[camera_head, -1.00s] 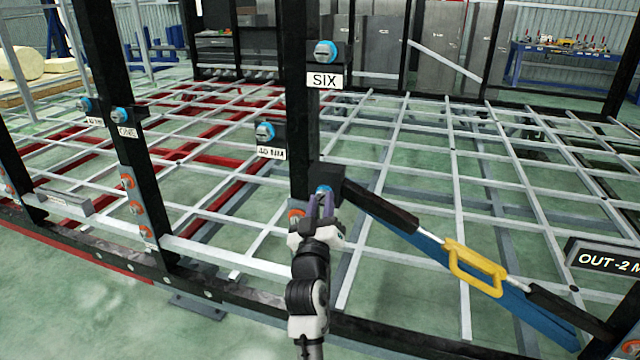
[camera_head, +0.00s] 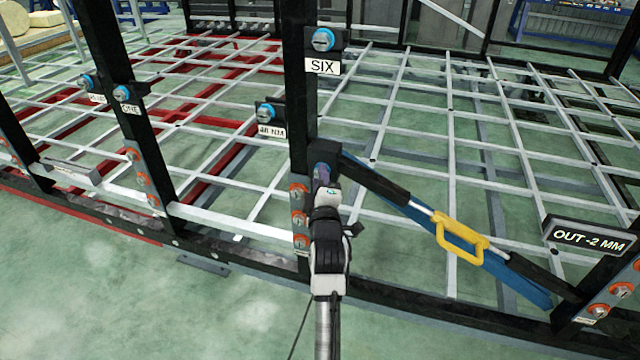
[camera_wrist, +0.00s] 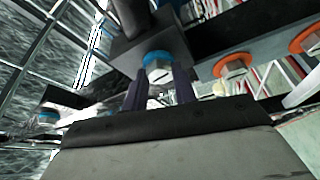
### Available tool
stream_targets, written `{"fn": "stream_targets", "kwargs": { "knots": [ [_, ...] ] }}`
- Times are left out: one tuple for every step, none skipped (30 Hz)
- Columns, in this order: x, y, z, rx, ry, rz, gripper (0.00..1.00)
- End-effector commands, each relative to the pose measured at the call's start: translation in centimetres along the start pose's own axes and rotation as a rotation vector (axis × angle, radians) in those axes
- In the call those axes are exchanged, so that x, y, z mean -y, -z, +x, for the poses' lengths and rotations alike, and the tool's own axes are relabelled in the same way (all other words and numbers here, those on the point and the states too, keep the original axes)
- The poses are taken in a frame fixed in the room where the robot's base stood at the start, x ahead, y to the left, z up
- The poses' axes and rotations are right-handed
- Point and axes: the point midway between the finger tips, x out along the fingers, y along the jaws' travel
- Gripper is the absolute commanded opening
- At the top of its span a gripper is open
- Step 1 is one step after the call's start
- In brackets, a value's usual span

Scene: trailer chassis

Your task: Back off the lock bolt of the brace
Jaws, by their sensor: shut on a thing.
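The brace (camera_head: 390,180) runs down to the right from the post marked SIX, a black and silver rod with a yellow handle (camera_head: 461,240). Its lock bolt (camera_wrist: 158,72), a silver hex head with a blue collar, shows in the wrist view at the brace's upper end block (camera_head: 325,153). My gripper (camera_wrist: 160,88) has one purple finger on each side of the bolt head and is shut on it. In the head view my gripper (camera_head: 322,180) points at that block and mostly hides the bolt.
Another blue-collared bolt (camera_head: 265,113) with a 48 NM label is to the left. A sign (camera_head: 585,238) reads OUT -2 MM. The green floor in front is open.

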Motion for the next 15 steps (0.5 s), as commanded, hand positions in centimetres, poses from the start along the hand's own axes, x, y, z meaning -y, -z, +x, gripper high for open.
{"fn": "stream_targets", "kwargs": {
  "knots": [
    [-0.01, -0.45, 0.02, 0.005, 0.009, -0.046, 0.04],
    [-0.08, -0.43, 0.03, 0.005, 0.020, -0.073, 0.05],
    [-0.16, -0.40, 0.02, 0.006, 0.035, -0.108, 0.04],
    [-0.20, -0.39, 0.03, 0.006, 0.047, -0.134, 0.04],
    [-0.27, -0.38, 0.05, 0.006, 0.057, -0.160, 0.04],
    [-0.36, -0.35, 0.07, 0.006, 0.072, -0.195, 0.04],
    [-0.40, -0.35, 0.07, 0.007, 0.083, -0.221, 0.04],
    [-0.43, -0.34, 0.06, 0.007, 0.094, -0.245, 0.04],
    [-0.54, -0.33, 0.07, 0.007, 0.107, -0.277, 0.04],
    [-0.60, -0.33, 0.08, 0.008, 0.117, -0.302, 0.04],
    [-0.65, -0.33, 0.09, 0.008, 0.126, -0.325, 0.04],
    [-0.69, -0.35, 0.09, 0.009, 0.139, -0.355, 0.04],
    [-0.70, -0.36, 0.09, 0.010, 0.149, -0.377, 0.04],
    [-0.73, -0.36, 0.10, 0.010, 0.157, -0.397, 0.04],
    [-0.76, -0.35, 0.11, 0.010, 0.168, -0.423, 0.04]
  ]
}}
